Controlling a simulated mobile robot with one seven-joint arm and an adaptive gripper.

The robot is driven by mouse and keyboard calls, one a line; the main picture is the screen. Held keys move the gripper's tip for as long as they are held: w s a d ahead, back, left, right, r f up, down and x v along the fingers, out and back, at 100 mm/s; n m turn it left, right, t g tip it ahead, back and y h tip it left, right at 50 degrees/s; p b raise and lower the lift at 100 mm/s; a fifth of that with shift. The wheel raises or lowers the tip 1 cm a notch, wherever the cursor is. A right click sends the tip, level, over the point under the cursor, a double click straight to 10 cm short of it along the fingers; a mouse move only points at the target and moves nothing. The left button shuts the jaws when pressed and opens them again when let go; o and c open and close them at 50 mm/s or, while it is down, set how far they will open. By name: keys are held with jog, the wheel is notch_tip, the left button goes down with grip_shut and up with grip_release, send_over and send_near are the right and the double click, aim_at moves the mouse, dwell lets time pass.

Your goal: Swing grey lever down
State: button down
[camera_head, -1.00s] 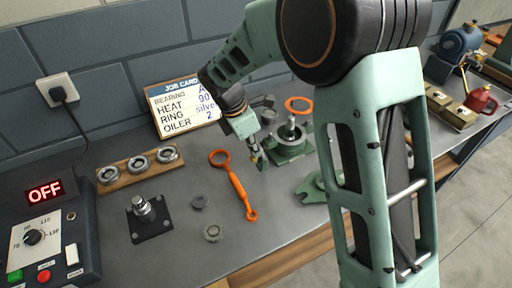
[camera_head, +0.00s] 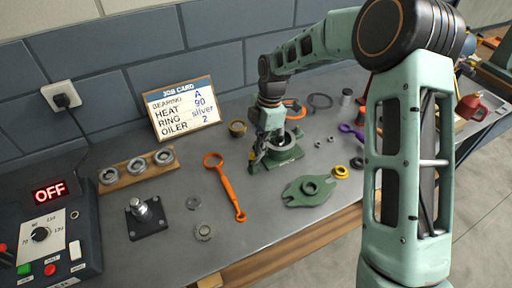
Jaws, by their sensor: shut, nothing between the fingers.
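My gripper (camera_head: 257,158) points down at the left side of the green casing base (camera_head: 288,158), close to it. Its fingers look shut, with nothing visible between them. The casing stands on the bench with a round pale bore on top, partly covered by my gripper and wrist. I cannot pick out the grey lever with certainty; it may be hidden behind my gripper. Whether the fingers touch the casing is too small to tell.
An orange spanner (camera_head: 228,187) lies left of the casing. A brass cup (camera_head: 237,128) stands behind it, and a yellow ring (camera_head: 340,172) lies right of the cover. The job card (camera_head: 182,107) leans at the back. Heater box (camera_head: 45,235) is at left; my arm hides the right side.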

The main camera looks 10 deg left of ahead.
aim_at(267, 154)
jog(key=shift+w+d+f, duration=0.2)
jog(key=shift+w+d, duration=0.1)
jog(key=shift+d, duration=0.15)
jog(key=shift+w+d+f+g+y, duration=0.25)
jog(key=shift+d+f+g+y, duration=0.15)
jog(key=shift+y, duration=0.3)
jog(key=shift+w+d+f+b, duration=0.35)
jog(key=shift+d+f+b, duration=0.15)
jog(key=shift+b, duration=0.15)
